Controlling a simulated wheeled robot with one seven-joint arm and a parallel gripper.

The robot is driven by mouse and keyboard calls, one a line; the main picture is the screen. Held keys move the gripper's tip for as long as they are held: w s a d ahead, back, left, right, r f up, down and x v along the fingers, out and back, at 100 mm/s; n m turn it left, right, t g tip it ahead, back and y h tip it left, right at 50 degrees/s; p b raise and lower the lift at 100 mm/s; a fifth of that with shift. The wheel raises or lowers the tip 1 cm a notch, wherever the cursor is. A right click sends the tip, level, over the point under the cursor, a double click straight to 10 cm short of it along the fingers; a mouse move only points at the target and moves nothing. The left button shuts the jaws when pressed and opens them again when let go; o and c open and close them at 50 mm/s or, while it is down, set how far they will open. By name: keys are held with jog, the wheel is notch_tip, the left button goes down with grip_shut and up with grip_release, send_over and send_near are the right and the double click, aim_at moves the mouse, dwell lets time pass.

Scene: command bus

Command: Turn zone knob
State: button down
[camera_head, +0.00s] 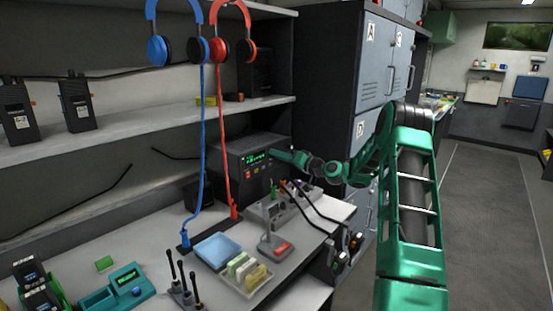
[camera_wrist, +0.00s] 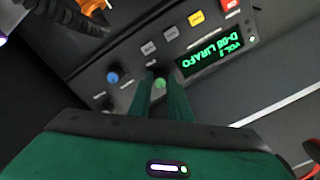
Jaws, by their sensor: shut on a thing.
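A dark control unit (camera_head: 235,160) with a green lit display (camera_head: 258,158) stands on the desk against the wall in the head view. My gripper (camera_head: 276,155) is at its front panel. In the wrist view the two green fingers (camera_wrist: 163,90) reach the panel and are shut on a small green-faced knob (camera_wrist: 160,84) between them. A blue-faced knob (camera_wrist: 112,78) is to its left. The small labels are too blurred to read, so I cannot confirm which knob is zone.
A gooseneck microphone base (camera_head: 277,247) stands in front.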

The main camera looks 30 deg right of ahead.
jog(key=shift+d+m, duration=0.2)
jog(key=shift+m, duration=1.1)
jog(key=c, duration=1.6)
grip_release()
jog(key=shift+f, duration=0.1)
jog(key=shift+c, duration=0.2)
jog(key=shift+a, duration=0.1)
jog(key=v, duration=1)
jog(key=shift+s, duration=0.3)
